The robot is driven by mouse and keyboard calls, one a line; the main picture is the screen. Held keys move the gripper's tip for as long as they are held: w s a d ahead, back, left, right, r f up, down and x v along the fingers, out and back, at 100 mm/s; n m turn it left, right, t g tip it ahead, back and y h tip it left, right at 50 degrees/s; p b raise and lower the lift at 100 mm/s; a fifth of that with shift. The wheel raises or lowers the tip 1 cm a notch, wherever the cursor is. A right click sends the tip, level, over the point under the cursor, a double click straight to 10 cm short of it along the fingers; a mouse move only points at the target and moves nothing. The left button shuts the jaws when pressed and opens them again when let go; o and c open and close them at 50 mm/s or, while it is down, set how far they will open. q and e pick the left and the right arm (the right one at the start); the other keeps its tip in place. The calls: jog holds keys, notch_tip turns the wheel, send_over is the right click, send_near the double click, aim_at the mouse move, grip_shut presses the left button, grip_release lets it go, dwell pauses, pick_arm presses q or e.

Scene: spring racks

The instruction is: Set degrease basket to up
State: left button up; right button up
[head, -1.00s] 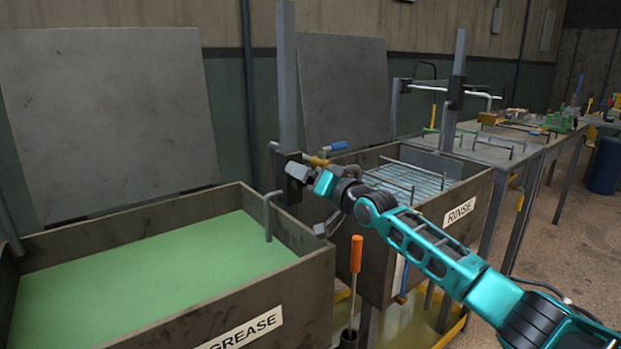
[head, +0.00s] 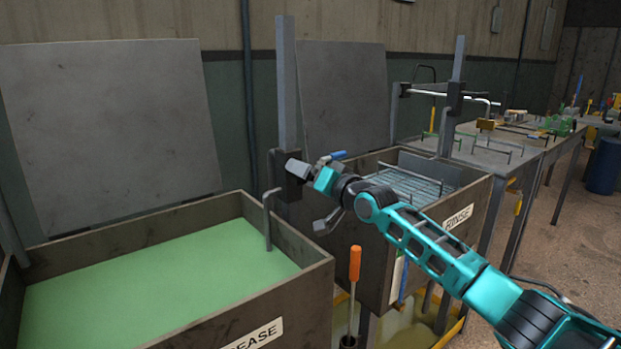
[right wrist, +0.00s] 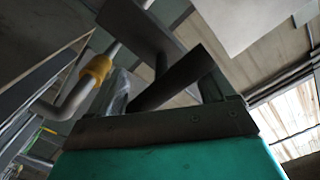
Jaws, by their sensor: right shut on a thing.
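The degrease tank (head: 300,285) is filled with green liquid (head: 150,285), and no basket shows above the surface. A bent grey hanger rod (head: 267,222) reaches down into it from a dark carriage (head: 283,178) on the upright post (head: 286,85). My right gripper (head: 303,170) is at this carriage and shut on its handle. The grip itself is mostly hidden by the gripper. In the right wrist view a bent grey pipe with a yellow collar (right wrist: 97,68) passes beside the dark fingers (right wrist: 165,90). My left gripper is out of view.
The rinse tank (head: 375,245) stands to the right, with a wire basket (head: 415,185) at its top. A blue-tipped lever (head: 335,155) is just behind my gripper. An orange-handled tool (head: 354,263) stands between the tanks. Grey panels (head: 105,130) lean on the wall.

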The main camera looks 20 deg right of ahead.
notch_tip(320, 180, up, 9)
jog(key=p, duration=0.4)
pick_arm(q)
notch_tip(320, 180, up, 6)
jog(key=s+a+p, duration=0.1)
jog(key=p, duration=0.2)
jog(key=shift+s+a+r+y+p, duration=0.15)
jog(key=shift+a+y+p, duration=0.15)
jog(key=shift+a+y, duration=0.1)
pick_arm(e)
jog(key=shift+r, duration=2.3)
jog(key=shift+d, duration=0.1)
jog(key=o, duration=1.4)
jog(key=shift+c, duration=0.2)
jog(key=shift+s, duration=0.1)
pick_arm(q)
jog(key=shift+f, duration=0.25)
pick_arm(e)
jog(key=v, duration=1.2)
jog(key=shift+s+f, duration=0.35)
jog(key=shift+f, duration=0.1)
